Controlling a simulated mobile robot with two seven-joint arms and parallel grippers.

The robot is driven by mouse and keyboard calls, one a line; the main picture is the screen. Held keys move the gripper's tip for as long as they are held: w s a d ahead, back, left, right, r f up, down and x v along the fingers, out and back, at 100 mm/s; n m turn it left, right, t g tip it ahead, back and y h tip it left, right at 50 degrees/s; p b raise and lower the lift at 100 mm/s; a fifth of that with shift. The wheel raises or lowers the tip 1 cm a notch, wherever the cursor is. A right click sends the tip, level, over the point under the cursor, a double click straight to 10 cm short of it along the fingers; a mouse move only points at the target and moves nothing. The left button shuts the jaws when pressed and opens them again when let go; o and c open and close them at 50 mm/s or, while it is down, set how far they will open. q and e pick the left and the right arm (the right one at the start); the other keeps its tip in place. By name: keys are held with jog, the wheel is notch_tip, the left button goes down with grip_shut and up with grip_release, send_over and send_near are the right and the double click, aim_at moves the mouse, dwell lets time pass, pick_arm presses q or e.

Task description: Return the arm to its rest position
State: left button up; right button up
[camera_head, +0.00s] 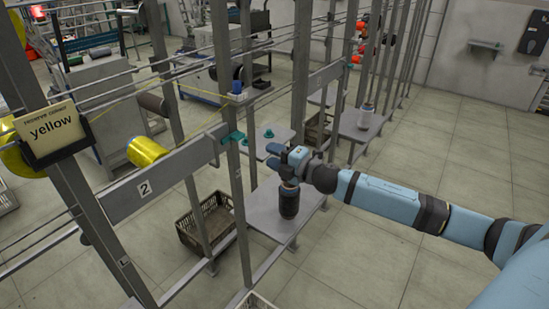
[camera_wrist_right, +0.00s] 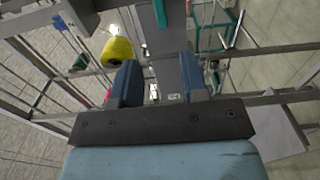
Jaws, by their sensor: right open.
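My right arm (camera_head: 400,202) reaches in from the right toward the metal rack. Its right gripper (camera_head: 279,159) is open, beside a rack post and above a grey plate. In the right wrist view its two blue fingers (camera_wrist_right: 160,85) stand apart with no object visible between them. A dark bobbin (camera_head: 289,202) stands upright on the grey plate (camera_head: 262,212), just below the gripper in the picture; I cannot tell whether they touch. A yellow spool (camera_head: 148,152) sits on the rack at the left and also shows in the right wrist view (camera_wrist_right: 117,50). My left gripper is not in view.
Upright posts (camera_head: 301,75) and thin rails stand close around the gripper. A green guide (camera_head: 233,138) is on a nearby post. A crate (camera_head: 207,225) sits on the floor below the rack. Open tiled floor (camera_head: 455,130) lies beyond the arm at right.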

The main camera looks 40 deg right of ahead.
dwell(0.5)
jog(key=s+a+f+m+g+h+p, duration=0.2)
jog(key=s+a+f+m+p, duration=0.3)
jog(key=s+a+f+m, duration=0.7)
jog(key=s+a+f+m+g+p, duration=0.1)
jog(key=s+a+f+m+g, duration=0.1)
jog(key=s, duration=0.7)
jog(key=s+a+f+m+g+p, duration=0.1)
jog(key=s+a+f+m+g, duration=0.1)
jog(key=s+a+f+m, duration=0.3)
jog(key=s+f, duration=0.1)
jog(key=s, duration=0.3)
jog(key=shift+a+f+h+p, duration=0.2)
jog(key=shift+f+h+p, duration=0.1)
jog(key=shift+f, duration=0.05)
